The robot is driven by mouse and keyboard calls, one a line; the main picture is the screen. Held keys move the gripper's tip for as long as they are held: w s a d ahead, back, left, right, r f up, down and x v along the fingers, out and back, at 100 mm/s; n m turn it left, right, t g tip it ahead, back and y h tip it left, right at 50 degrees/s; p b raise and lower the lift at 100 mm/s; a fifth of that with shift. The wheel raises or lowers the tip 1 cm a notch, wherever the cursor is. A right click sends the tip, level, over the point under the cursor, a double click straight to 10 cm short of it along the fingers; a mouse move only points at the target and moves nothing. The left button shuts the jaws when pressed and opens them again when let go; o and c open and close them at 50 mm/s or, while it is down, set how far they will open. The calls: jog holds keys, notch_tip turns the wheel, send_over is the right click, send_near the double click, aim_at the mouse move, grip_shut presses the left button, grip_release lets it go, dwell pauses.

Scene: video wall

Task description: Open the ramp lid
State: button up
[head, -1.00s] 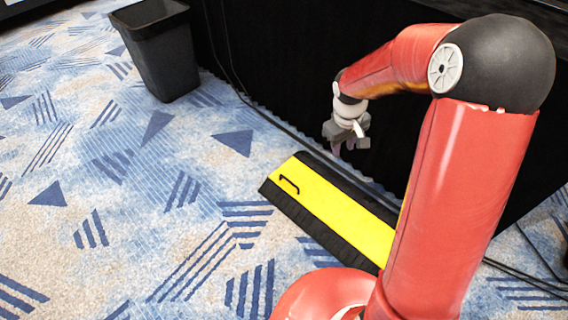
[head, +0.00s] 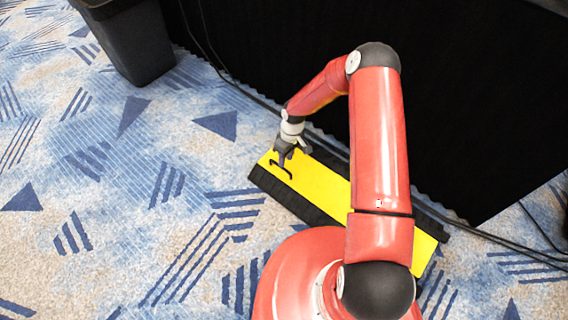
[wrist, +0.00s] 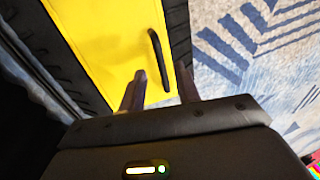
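The ramp is a low black cable ramp (head: 281,197) on the carpet, with a flat yellow lid (head: 323,187) that looks shut. A black bar handle (head: 281,169) stands on the lid near its left end. My gripper (head: 283,160) is over that end of the lid, close to the handle. In the wrist view my gripper (wrist: 161,86) has its two fingers apart with nothing between them. The handle (wrist: 160,58) shows just beyond the fingertips, between them in the picture. I cannot tell whether a finger touches the lid (wrist: 105,40). My arm hides part of the lid.
A black bin (head: 128,40) stands at the upper left. A black draped wall (head: 450,110) runs behind the ramp, with dark cables (head: 505,262) along its foot. The patterned carpet (head: 150,210) on the left and in front is clear.

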jog(key=shift+s+a+f, duration=0.15)
jog(key=shift+f, duration=0.75)
jog(key=shift+s+a+f, duration=0.1)
jog(key=shift+s+f, duration=0.05)
jog(key=shift+f, duration=0.75)
grip_shut()
